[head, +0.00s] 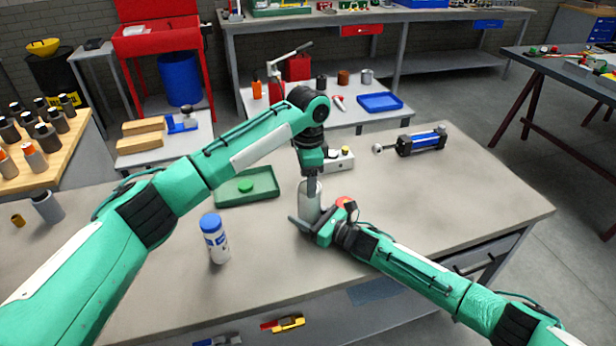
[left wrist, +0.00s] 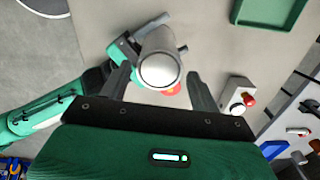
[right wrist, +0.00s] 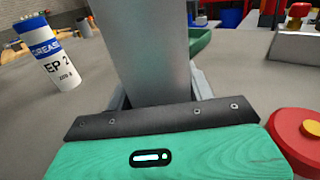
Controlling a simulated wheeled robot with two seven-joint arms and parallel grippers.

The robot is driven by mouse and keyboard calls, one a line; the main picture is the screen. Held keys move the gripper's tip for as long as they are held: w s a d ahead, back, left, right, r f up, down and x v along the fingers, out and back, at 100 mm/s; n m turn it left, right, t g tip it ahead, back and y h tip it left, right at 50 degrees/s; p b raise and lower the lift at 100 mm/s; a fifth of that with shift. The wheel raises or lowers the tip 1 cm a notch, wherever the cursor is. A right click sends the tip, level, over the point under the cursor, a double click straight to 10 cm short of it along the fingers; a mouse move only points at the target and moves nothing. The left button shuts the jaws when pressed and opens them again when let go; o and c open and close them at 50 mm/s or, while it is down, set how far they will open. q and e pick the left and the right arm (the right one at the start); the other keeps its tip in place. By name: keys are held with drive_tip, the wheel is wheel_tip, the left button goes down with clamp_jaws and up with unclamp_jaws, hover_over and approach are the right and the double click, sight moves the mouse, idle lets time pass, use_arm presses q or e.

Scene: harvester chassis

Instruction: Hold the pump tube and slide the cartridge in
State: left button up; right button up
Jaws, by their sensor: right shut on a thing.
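The pump tube (head: 309,205) is a grey metal cylinder standing upright near the middle of the bench. My right gripper (head: 313,228) is shut on it low down, and the tube fills the gap between the fingers in the right wrist view (right wrist: 155,45). My left gripper (head: 311,182) points down at the tube's top. In the left wrist view its fingers (left wrist: 160,82) are apart, with the tube's round pale top (left wrist: 160,70) showing between and beyond them; I cannot tell whether they touch. The white cartridge with a blue cap (head: 214,240) stands upright to the left, apart from both grippers.
A green tray (head: 246,187) lies behind the cartridge. A small box with buttons (head: 340,158) and a black-and-blue cylinder (head: 421,143) are behind and right. A red button (right wrist: 298,135) is close beside my right gripper. The bench's right side is clear.

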use_arm(q)
drive_tip(key=shift+o, duration=0.2)
drive_tip(key=shift+r, duration=0.1)
wheel_tip(320, 180, up, 12)
idle(0.4)
idle(0.5)
use_arm(e)
drive_tip(key=o, duration=1.5)
